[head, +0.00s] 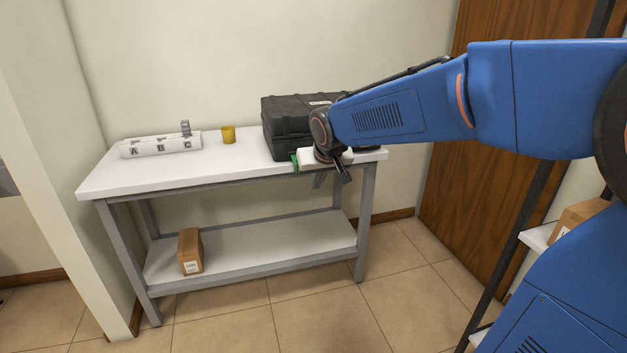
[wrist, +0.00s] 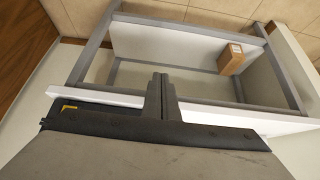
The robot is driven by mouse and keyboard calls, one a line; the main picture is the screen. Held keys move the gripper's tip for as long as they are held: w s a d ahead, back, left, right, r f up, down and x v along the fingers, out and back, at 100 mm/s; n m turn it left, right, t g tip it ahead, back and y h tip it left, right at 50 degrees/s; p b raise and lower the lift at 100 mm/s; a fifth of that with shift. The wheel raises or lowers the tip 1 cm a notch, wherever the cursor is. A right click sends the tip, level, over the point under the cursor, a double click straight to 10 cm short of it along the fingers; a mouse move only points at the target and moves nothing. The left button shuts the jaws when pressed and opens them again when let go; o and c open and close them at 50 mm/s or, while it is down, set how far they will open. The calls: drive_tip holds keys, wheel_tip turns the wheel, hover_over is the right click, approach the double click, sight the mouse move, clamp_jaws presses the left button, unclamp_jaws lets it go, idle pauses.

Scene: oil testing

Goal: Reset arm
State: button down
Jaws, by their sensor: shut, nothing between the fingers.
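My blue arm reaches in from the right in the head view, with its wrist at the front right edge of the white table (head: 218,166). My gripper (head: 344,176) points downward there, in front of the black case (head: 284,127). In the wrist view my gripper's dark fingers (wrist: 161,88) are together with nothing between them. Beyond them are the table's edge and its lower shelf (wrist: 165,45). The arm's wrist hides part of the case and of the table's right end.
A white rack marked A, B, C (head: 160,147) and a yellow cup (head: 228,135) stand on the table. A cardboard box (head: 190,251) is on the lower shelf; it also shows in the wrist view (wrist: 231,58). A shelf with a carton (head: 577,217) stands at right. The floor in front is clear.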

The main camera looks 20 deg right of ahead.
drive_tip(key=s+d+f, duration=0.1)
drive_tip(key=s+d, duration=0.1)
drive_tip(key=s, duration=0.9)
drive_tip(key=s+d+f+g, duration=0.1)
drive_tip(key=s+d+f, duration=0.1)
drive_tip(key=s, duration=0.9)
drive_tip(key=s+d+f+g, duration=0.1)
drive_tip(key=s+d+f, duration=0.1)
drive_tip(key=s, duration=0.9)
drive_tip(key=shift+s+d, duration=0.15)
drive_tip(key=shift+d, duration=0.1)
drive_tip(key=shift+f, duration=0.1)
